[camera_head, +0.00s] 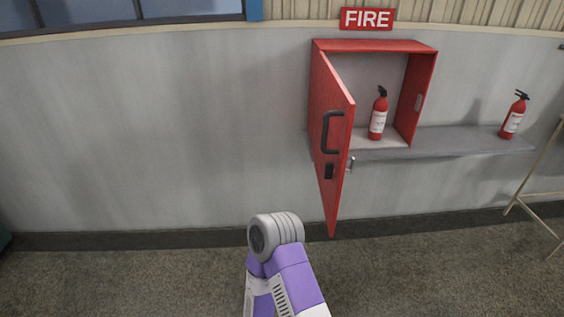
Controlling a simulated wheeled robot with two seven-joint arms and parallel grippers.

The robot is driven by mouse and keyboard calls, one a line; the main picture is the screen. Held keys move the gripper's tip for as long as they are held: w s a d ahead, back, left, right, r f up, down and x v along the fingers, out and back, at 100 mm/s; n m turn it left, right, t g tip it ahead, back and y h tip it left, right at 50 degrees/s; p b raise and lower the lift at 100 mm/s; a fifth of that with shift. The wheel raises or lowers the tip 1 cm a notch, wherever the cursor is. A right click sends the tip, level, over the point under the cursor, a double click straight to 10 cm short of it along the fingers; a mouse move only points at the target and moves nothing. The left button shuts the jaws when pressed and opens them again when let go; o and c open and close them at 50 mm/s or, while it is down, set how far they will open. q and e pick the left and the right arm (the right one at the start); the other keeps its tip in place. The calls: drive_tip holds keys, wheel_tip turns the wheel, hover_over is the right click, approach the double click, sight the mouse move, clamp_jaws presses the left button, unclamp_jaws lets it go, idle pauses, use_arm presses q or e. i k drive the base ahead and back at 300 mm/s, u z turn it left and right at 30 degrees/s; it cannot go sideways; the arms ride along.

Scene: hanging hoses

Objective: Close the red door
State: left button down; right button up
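The red door (325,120) belongs to a red wall cabinet (419,85). It stands wide open, hinged on the cabinet's left side and swung out toward me. A black handle (327,133) and a small black latch plate sit on its outer face. A fire extinguisher (378,117) stands upright inside the cabinet. A purple and white arm of mine with a grey rounded joint shows at the bottom middle, below and left of the door, apart from it in the picture. Neither gripper's fingers can be seen.
A grey shelf (465,141) runs along the wall under the cabinet, with a second fire extinguisher (514,115) on its right end. A FIRE sign (367,18) hangs above. A thin-legged frame (540,185) stands at far right. The floor (130,280) at left is clear.

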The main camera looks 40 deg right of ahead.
sight(334, 113)
drive_tip(key=i, duration=0.85)
drive_tip(key=z, duration=2.2)
